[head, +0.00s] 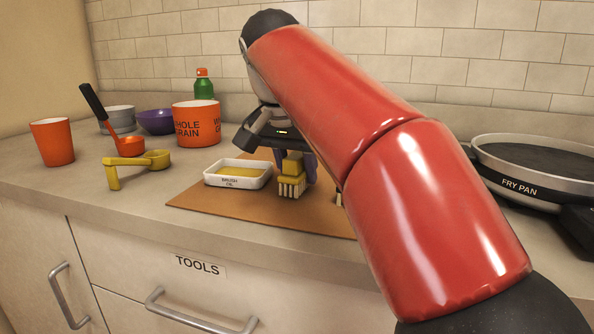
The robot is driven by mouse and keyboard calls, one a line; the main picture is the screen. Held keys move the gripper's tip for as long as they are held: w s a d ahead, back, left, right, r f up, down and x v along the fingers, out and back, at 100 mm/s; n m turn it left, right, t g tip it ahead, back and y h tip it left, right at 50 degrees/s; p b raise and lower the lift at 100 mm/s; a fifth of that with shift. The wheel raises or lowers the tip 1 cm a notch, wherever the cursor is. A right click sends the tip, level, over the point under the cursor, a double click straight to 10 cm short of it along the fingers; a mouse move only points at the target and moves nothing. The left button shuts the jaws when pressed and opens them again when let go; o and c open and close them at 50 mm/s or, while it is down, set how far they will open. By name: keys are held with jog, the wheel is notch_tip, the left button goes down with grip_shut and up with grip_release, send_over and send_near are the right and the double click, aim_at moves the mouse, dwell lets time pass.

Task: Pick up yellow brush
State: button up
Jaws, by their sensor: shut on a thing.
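The yellow brush (291,176) has a yellow block and handle with pale bristles pointing down. It is upright over the brown board (215,205), right of the white tray. My gripper (288,154) comes down from above and is shut on the top of the brush. My gripper hides the upper part of the handle. I cannot tell whether the bristles touch the board or hang just above it.
A white tray (238,182) labelled as brush oil holds yellow liquid. A yellow scoop (135,164), an orange ladle (129,146), orange cups (52,142) and a green bottle (204,86) stand left. A fry pan (530,178) is right. A purple piece (310,166) is partly hidden behind the brush.

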aim_at(298, 153)
notch_tip(298, 153, up, 7)
jog(key=p, duration=0.3)
jog(key=shift+w+r, duration=0.1)
jog(key=shift+r, duration=1.15)
jog(key=o, duration=0.4)
jog(key=c, duration=0.3)
jog(key=shift+f+b, duration=4.2)
jog(key=shift+f, duration=0.55)
jog(key=o, duration=0.4)
jog(key=shift+f, duration=0.1)
jog(key=o, duration=0.6)
